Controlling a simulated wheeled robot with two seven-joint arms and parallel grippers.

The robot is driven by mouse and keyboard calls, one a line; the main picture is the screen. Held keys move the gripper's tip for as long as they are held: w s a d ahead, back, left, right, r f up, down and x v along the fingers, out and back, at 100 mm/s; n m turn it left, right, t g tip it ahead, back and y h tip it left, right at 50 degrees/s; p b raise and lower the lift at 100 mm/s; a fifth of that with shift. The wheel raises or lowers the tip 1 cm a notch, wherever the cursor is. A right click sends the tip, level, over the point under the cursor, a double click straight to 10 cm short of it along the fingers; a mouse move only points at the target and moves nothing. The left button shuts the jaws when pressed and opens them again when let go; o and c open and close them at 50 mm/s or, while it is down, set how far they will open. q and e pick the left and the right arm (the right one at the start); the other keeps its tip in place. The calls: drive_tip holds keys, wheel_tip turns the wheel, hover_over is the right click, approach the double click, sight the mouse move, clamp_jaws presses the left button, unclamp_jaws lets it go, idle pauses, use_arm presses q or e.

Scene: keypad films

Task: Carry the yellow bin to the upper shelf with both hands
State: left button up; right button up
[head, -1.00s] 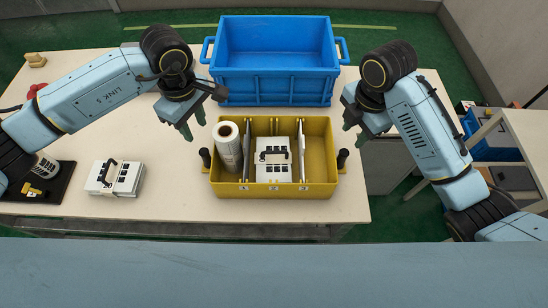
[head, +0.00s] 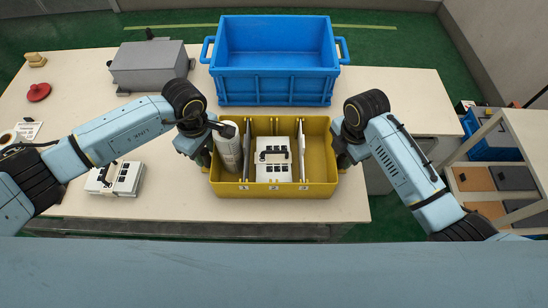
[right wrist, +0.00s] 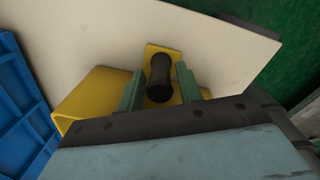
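The yellow bin (head: 318,188) stands on the table in the head view, with compartments marked 1, 2 and 3. A white roll (head: 231,152) stands in the left compartment and a white keypad box (head: 273,172) lies in the middle one. The right compartment looks empty. My left gripper (head: 203,158) is at the bin's left side, over its handle; its fingers are mostly hidden. My right gripper (right wrist: 160,85) is at the right side. In the right wrist view its green fingers stand open on either side of the black handle (right wrist: 159,80), with small gaps.
A shelf unit (head: 525,130) with a pale top board stands at the right, with a lower level below. A blue crate (head: 275,88) sits directly behind the bin. A grey box (head: 150,65), a red knob (head: 38,92) and another keypad box (head: 115,178) lie on the table (head: 110,215).

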use_arm(q)
drive_tip(key=shift+c, duration=0.5)
use_arm(e)
drive_tip(key=shift+c, duration=0.5)
use_arm(q)
clamp_jaws()
use_arm(e)
clamp_jaws()
use_arm(q)
drive_tip(key=shift+r, duration=0.15)
use_arm(e)
drive_tip(key=shift+w+r, duration=0.1)
drive_tip(key=shift+r, duration=0.05)
